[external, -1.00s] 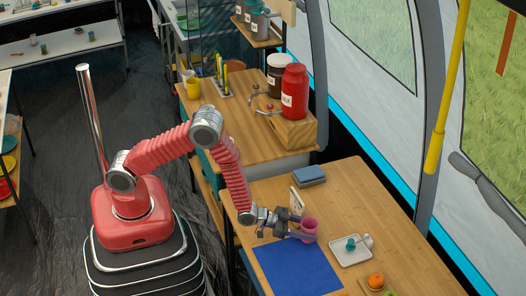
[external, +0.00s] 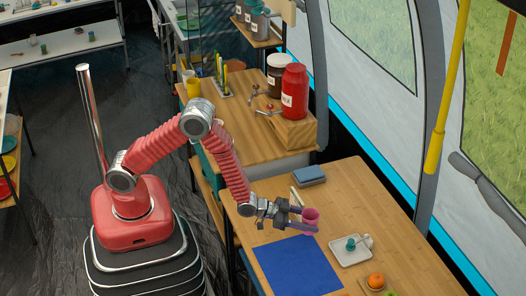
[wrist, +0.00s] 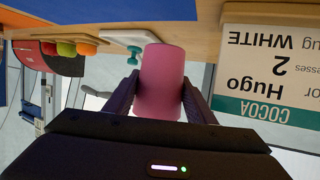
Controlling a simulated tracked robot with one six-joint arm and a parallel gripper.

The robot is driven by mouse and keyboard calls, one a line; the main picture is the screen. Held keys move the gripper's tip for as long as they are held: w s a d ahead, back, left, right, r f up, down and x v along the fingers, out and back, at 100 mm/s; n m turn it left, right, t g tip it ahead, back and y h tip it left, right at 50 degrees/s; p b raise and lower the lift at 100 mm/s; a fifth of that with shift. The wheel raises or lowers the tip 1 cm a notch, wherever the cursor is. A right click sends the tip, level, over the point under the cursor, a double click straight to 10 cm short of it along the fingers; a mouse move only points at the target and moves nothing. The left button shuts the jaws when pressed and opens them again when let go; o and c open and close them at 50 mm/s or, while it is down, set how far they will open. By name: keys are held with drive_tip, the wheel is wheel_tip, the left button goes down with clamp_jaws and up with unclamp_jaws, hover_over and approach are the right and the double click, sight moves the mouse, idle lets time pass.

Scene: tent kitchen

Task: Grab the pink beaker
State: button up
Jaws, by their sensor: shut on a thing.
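The pink beaker (external: 311,216) is between the fingers of my gripper (external: 300,220), above the wooden table near the far edge of the blue mat. My gripper is shut on it. In the wrist view the pink beaker (wrist: 160,85) fills the space between the two dark fingers (wrist: 160,108), which touch its sides. The wrist view is upside down. In the external view the beaker looks upright and a little above the table.
The blue mat (external: 298,266) lies in front of my gripper. A white tray (external: 350,250) with a teal item stands to the right, with an orange fruit (external: 375,281) nearer. A card (wrist: 268,70) reading "COCOA" and "Hugo" stands close beside the beaker. A blue-grey box (external: 309,175) lies behind.

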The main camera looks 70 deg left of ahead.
drive_tip(key=shift+r, duration=2.6)
